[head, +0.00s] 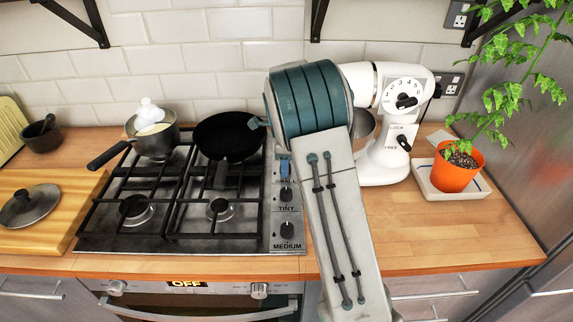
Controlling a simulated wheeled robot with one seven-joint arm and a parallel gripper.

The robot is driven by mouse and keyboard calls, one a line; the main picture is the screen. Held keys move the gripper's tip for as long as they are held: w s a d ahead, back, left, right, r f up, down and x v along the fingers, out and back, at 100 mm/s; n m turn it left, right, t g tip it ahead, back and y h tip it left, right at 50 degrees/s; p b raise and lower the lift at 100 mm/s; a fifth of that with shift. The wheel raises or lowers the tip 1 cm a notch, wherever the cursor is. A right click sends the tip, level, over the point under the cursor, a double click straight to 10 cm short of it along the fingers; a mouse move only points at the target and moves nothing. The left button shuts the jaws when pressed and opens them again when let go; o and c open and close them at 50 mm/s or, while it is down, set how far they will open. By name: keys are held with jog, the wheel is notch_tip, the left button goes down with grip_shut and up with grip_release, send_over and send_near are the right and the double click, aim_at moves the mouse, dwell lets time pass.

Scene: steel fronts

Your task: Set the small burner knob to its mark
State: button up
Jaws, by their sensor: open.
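The knob panel (286,215) runs along the right side of the hob. Dark knobs stand above the TINY label (286,209) and the MEDIUM label (287,246). Further back, a partly covered label (288,182) seems to read SMALL. A bluish upright piece (285,168) shows just above that label, beside my arm; I cannot tell whether it is the small burner knob or part of my gripper. The knob's pointer and its mark cannot be made out. My arm reaches over the right of the panel, and its teal link hides where my gripper's fingers are.
A black frying pan (227,136) and a saucepan (155,136) stand on the back burners. A white stand mixer (385,168) is close right of my arm. A potted plant (458,170) stands further right. The worktop (440,225) in front is clear.

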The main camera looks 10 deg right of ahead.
jog(key=shift+m, duration=1.1)
jog(key=shift+f+m, duration=0.25)
jog(key=shift+m, duration=0.05)
jog(key=c, duration=0.6)
